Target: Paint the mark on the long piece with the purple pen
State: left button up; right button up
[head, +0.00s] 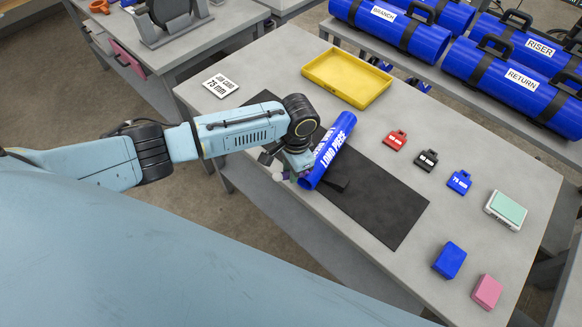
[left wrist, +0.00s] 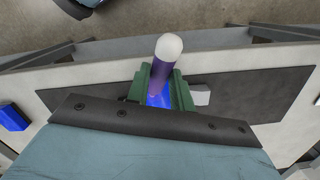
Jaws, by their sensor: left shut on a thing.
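The long piece (head: 334,143) is a blue pipe with white "LONG PIECE" lettering, lying on the dark mat (head: 385,205). My left gripper (head: 291,172) is at its near end. In the left wrist view, the green fingers of my left gripper (left wrist: 159,88) are shut on the purple pen (left wrist: 163,70), which has a white rounded end. Blue of the long piece (left wrist: 158,100) shows just behind the pen between the fingers. I cannot tell whether the pen touches it. The mark on the long piece is not visible. My right gripper is out of view.
A yellow tray (head: 347,78) and a "75 mm" card (head: 220,85) are at the back of the table. Red (head: 396,140), black (head: 427,160) and blue (head: 459,182) tags, a green-topped box (head: 506,210), a blue block (head: 450,260) and a pink block (head: 487,292) stand to the right. The mat's right part is clear.

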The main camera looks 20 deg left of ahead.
pick_arm(q)
jog(key=shift+w, duration=0.15)
jog(key=shift+w, duration=0.35)
jog(key=shift+w, duration=0.15)
jog(key=shift+w+d, duration=0.15)
jog(key=shift+w, duration=0.15)
jog(key=shift+s+r+p, duration=0.1)
jog(key=shift+s+p, duration=0.2)
jog(key=shift+s, duration=0.25)
jog(key=shift+s, duration=0.25)
jog(key=shift+s+a, duration=0.2)
jog(key=shift+s, duration=0.05)
jog(key=shift+w, duration=0.25)
